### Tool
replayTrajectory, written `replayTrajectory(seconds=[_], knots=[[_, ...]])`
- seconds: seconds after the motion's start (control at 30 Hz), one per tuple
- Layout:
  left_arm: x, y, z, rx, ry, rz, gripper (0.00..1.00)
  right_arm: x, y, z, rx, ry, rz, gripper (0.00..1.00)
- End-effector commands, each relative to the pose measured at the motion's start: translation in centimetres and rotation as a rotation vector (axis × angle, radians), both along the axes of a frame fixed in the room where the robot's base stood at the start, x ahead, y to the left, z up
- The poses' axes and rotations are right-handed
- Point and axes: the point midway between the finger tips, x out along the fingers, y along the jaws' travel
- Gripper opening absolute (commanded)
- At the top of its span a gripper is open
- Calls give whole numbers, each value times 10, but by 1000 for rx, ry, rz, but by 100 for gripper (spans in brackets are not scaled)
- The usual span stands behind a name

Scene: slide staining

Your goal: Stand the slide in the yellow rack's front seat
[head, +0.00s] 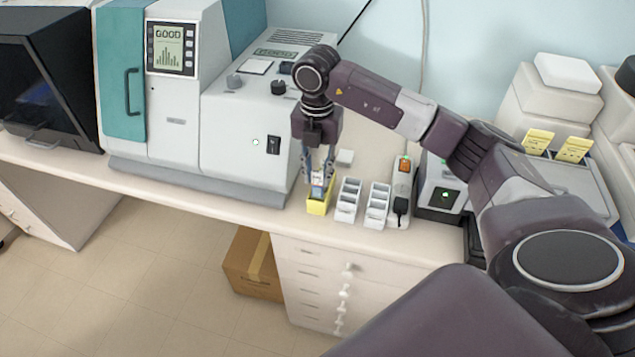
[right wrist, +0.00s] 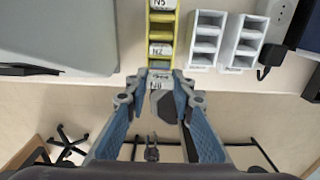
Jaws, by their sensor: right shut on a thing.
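The yellow rack (head: 319,208) stands near the front edge of the bench, below my right gripper (head: 318,181). In the right wrist view the yellow rack (right wrist: 174,35) shows several compartments, with white-labelled slides in some of them. My right gripper (right wrist: 159,88) is shut on a slide (right wrist: 158,76), whose labelled top edge shows between the fingertips. The slide is at the rack's near end. In the head view the slide is small and partly hidden by the fingers, so I cannot tell whether it is seated. My left gripper is not in view.
Two white racks (head: 347,201) (head: 377,205) stand just right of the yellow rack. A power strip (head: 402,180) with a black plug lies beyond them. A large white and teal machine (head: 240,125) stands close on the left. The bench's front edge is near.

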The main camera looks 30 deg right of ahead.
Motion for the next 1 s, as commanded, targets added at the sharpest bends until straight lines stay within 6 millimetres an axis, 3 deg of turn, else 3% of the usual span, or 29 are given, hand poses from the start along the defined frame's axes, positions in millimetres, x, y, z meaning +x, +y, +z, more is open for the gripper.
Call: replayTrajectory(seconds=[0.33,0.77,0.8,0.9,1.0], knots=[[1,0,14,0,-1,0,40,-1,0,-41,-1,2,0,0],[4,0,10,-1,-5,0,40,0,0,-51,0,-1,1,0],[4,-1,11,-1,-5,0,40,0,0,-49,0,-1,1,27],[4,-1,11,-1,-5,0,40,0,0,-49,0,-1,1,38],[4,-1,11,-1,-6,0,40,0,0,-49,-1,-1,1,40]])
